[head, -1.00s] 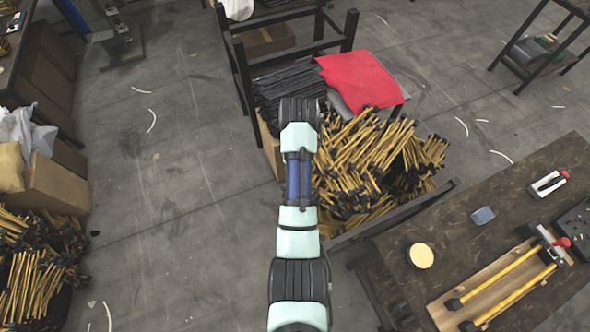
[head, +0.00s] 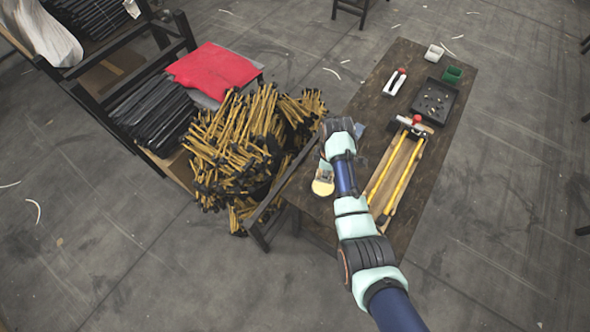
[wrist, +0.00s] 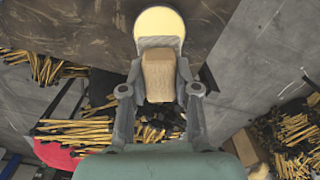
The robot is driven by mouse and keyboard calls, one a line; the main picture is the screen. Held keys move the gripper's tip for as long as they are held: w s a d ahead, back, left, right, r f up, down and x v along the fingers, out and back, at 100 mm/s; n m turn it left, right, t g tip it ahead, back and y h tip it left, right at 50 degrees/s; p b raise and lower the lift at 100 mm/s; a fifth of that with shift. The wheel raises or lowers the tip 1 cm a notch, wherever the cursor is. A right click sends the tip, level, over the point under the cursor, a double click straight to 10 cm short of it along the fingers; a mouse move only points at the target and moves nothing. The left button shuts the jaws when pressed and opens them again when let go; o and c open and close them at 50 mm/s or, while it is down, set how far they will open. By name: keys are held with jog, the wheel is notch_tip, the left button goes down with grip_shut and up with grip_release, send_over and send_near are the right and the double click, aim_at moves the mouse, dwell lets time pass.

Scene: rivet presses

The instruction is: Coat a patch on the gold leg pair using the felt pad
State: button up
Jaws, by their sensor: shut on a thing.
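The gold leg pair (head: 404,176), two parallel yellow rods with black ends, lies on a pale wooden board (head: 394,166) right of my arm. A pale yellow round disc (head: 322,188) sits near the table's left edge; it also shows in the wrist view (wrist: 160,20). My gripper (wrist: 158,88) is shut on the felt pad (wrist: 158,76), a tan block with a greyish end towards the disc. The pad's end overlaps the disc's near edge in the wrist view; I cannot tell whether they touch.
A red-knobbed clamp (head: 416,121) stands at the board's far end. Behind it are a black parts tray (head: 433,103), a red-tipped tool (head: 395,82), and white (head: 433,54) and green (head: 452,74) bins. A heap of yellow rods (head: 235,150) stands left of the brown table (head: 440,150).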

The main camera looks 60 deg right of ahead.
jog(key=shift+s+d, duration=0.2)
jog(key=shift+w+a+f+b, duration=0.1)
jog(key=shift+f+b, duration=0.25)
jog(key=shift+f, duration=0.05)
notch_tip(320, 180, down, 5)
jog(key=b, duration=0.6)
jog(key=shift+f, duration=0.15)
jog(key=shift+f, duration=0.65)
dwell(1.8)
notch_tip(320, 180, up, 7)
jog(key=p, duration=0.7)
jog(key=shift+r+p, duration=0.2)
jog(key=shift+p, duration=0.15)
jog(key=shift+f, duration=0.1)
